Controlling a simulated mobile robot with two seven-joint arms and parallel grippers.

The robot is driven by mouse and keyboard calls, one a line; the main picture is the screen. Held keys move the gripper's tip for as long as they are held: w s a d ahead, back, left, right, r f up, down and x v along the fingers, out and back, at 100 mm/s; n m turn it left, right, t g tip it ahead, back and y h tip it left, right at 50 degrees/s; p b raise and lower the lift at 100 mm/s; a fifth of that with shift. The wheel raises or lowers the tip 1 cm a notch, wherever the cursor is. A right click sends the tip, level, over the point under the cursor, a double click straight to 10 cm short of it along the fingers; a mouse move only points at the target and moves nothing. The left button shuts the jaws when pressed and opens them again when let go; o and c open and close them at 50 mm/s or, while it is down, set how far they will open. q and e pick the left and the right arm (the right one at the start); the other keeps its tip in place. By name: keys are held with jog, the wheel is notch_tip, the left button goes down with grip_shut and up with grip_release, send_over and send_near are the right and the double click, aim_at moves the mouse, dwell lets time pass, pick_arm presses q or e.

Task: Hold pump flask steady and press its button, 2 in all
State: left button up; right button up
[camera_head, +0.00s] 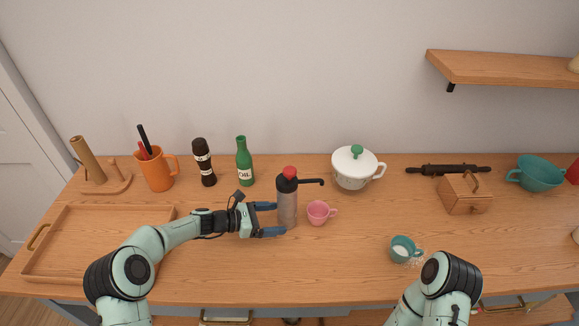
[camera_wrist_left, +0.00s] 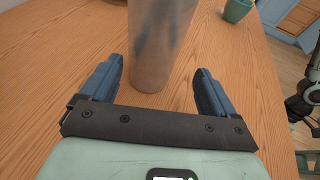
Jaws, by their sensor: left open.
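The pump flask (camera_head: 287,205) stands upright on the counter, with a grey body, a black top and spout pointing right, and a red button (camera_head: 290,172) on top. My left gripper (camera_head: 274,219) is open at the flask's left side, low down. In the left wrist view the flask's grey body (camera_wrist_left: 158,45) stands between the two blue fingers (camera_wrist_left: 157,85), with a gap on each side. The button is out of that view. A pink cup (camera_head: 318,212) stands under or close by the spout. My right arm shows at the lower right, but its gripper is not visible.
A green oil bottle (camera_head: 244,162), a dark grinder (camera_head: 204,163) and an orange jug (camera_head: 157,172) stand behind my left arm. A white lidded pot (camera_head: 352,172) is at the back right. A teal cup (camera_head: 402,249) is at the front right. A wooden tray (camera_head: 60,275) lies left.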

aim_at(295, 216)
pick_arm(q)
jog(key=x, duration=0.7)
jog(key=shift+w+d+f+p, duration=0.1)
jog(key=shift+w+d+p, duration=0.2)
jog(key=shift+p, duration=0.1)
pick_arm(e)
jog(key=shift+w+r, duration=0.55)
jog(key=shift+w, duration=0.1)
pick_arm(q)
jog(key=shift+s, duration=0.1)
jog(key=c, duration=0.7)
pick_arm(e)
grip_shut()
